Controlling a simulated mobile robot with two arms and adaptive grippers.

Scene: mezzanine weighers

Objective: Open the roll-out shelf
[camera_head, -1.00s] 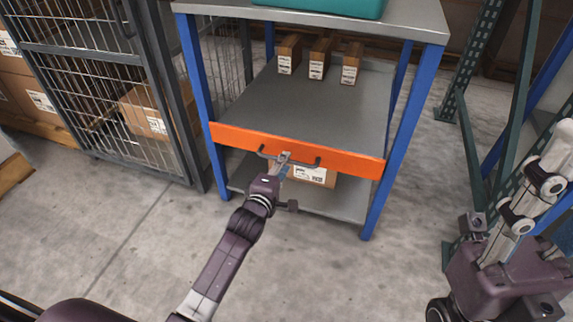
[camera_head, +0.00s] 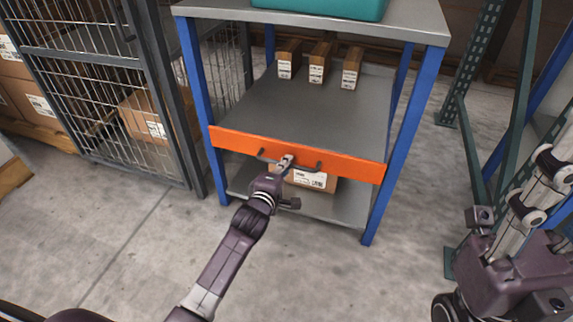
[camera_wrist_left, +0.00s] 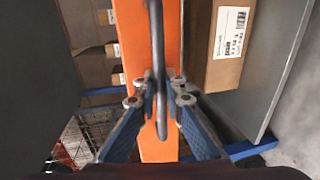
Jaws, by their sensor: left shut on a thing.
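The roll-out shelf (camera_head: 315,118) is a grey deck with an orange front panel (camera_head: 235,141) and a dark bar handle (camera_head: 307,169). The orange front sits level with the blue front posts of its rack. My left gripper (camera_head: 287,160) reaches the handle from the front and is shut on it near its middle. In the left wrist view the gripper's fingers (camera_wrist_left: 157,100) close on both sides of the handle (camera_wrist_left: 154,45), before the orange panel (camera_wrist_left: 145,20). The fingers hide a part of the bar.
Several cartons, such as the middle one (camera_head: 320,63), stand at the shelf's back. A carton (camera_head: 311,180) rests on the lower deck. A teal bin (camera_head: 320,8) is on top. A wire cage (camera_head: 90,90) stands left. The floor in front (camera_head: 330,270) is clear.

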